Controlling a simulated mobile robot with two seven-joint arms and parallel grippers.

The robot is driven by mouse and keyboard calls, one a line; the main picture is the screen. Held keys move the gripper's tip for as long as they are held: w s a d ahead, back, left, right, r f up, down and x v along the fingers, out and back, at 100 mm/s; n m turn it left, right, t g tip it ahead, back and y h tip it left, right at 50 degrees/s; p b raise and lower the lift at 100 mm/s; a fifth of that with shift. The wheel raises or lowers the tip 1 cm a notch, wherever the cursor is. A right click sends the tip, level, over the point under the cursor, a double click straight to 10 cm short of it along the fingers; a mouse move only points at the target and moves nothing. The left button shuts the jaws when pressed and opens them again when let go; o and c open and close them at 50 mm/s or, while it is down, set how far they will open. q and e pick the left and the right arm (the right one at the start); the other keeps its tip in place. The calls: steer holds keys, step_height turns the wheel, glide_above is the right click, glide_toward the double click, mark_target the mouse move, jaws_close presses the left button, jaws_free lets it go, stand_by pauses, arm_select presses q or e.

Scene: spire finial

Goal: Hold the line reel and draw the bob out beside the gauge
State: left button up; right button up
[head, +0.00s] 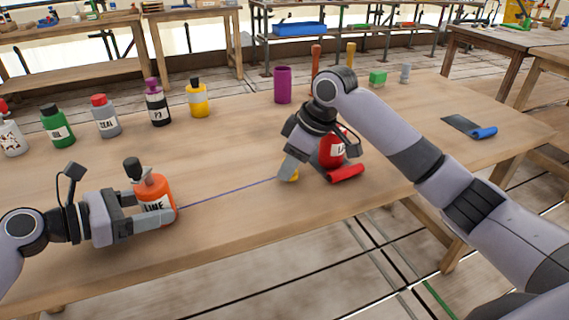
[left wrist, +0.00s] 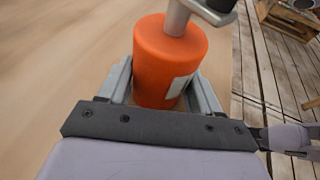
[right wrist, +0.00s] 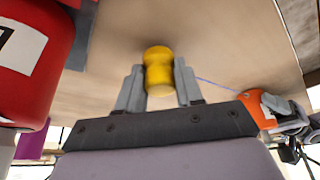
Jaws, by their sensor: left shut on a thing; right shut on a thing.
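The line reel (head: 157,190) is an orange canister marked LINE with a dark-knobbed crank on top, upright at the table's front left. My left gripper (head: 158,213) is shut around its body; the left wrist view shows the reel (left wrist: 168,65) between both fingers. A thin blue line (head: 228,193) runs taut from the reel to the yellow bob (head: 294,175). My right gripper (head: 287,172) is shut on the bob, which shows between its fingers in the right wrist view (right wrist: 158,72). I cannot tell which thing is the gauge.
A red labelled container (head: 329,152) stands close beside my right gripper, with a red roll (head: 346,174) in front. Several bottles, including a green one (head: 57,126), line the back left. A purple cup (head: 283,85) stands farther back. The table between my grippers is clear except for the line.

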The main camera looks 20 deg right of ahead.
steer(key=shift+d, duration=1.2)
steer(key=shift+a+f, duration=0.1)
steer(key=shift+a, duration=0.2)
steer(key=shift+a+f, duration=0.1)
steer(key=shift+a, duration=0.25)
steer(key=shift+f, duration=0.35)
stand_by(0.9)
steer(key=o, duration=1.1)
steer(key=v, duration=1.2)
